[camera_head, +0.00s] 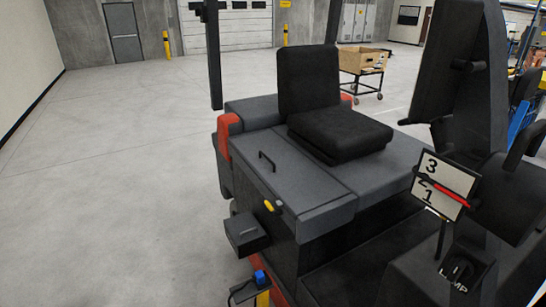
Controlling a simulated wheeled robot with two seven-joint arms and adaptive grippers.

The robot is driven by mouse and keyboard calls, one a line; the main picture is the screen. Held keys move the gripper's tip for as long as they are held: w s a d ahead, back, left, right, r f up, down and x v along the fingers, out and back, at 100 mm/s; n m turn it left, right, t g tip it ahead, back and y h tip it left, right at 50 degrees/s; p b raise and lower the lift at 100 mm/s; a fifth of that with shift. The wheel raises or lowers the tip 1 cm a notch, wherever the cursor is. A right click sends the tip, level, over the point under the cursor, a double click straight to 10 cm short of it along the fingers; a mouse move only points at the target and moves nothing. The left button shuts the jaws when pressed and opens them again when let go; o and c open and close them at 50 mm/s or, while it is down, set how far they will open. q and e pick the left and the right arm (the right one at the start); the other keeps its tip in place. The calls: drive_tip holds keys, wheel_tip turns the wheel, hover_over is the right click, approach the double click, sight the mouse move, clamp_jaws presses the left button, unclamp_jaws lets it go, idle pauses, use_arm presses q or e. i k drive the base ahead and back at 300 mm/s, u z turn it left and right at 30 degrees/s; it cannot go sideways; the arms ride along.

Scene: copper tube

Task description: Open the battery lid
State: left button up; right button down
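A dark grey vehicle stands in the middle. Its flat grey lid (300,182), apparently the battery lid, lies level and looks closed. A thin black handle (267,161) stands up from the lid's top near its left side. A small yellow piece (269,206) sits at the lid's near left edge; whether it is a latch I cannot tell. Neither of my grippers shows in the head view.
A black seat (335,130) stands behind the lid. A black box (246,234) juts out from the near side. A blue connector (258,278) sits below. A panel marked 1, 2, 3 (444,185) stands at right. Open floor (110,200) lies left.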

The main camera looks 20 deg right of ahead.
sight(299, 185)
drive_tip(key=u, duration=0.6)
drive_tip(key=i, duration=1.1)
drive_tip(key=z, duration=0.7)
